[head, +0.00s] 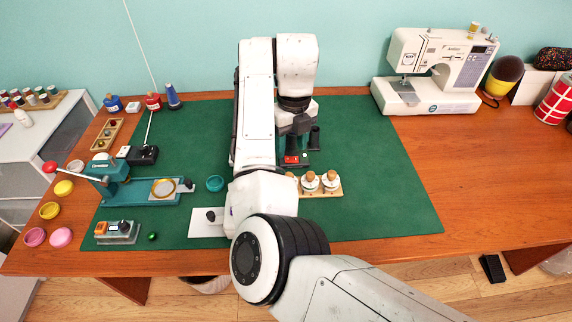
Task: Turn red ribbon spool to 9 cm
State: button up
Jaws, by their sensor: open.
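My gripper (302,146) points down over the green mat, right of the picture's middle. Its two dark fingers are apart, with nothing seen between them. A small red part (291,160) on a dark base is just below the left finger; I cannot tell whether it is the ribbon spool or whether the finger touches it. A red spool-like thing (153,102) stands at the mat's back left edge, far from my gripper. No length marks are readable. My arm hides part of the middle of the mat.
A wooden stand (334,191) with white-and-wood knobs is just in front of my gripper. A teal press (110,186) and a small orange-and-blue device (118,231) are at the left. A sewing machine (432,72) stands back right. The right of the green mat (385,170) is clear.

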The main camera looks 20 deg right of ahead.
notch_tip(320, 180, down, 10)
jog(key=shift+a+f, duration=0.1)
jog(key=shift+a, duration=0.05)
dwell(0.3)
grip_shut()
dwell(0.4)
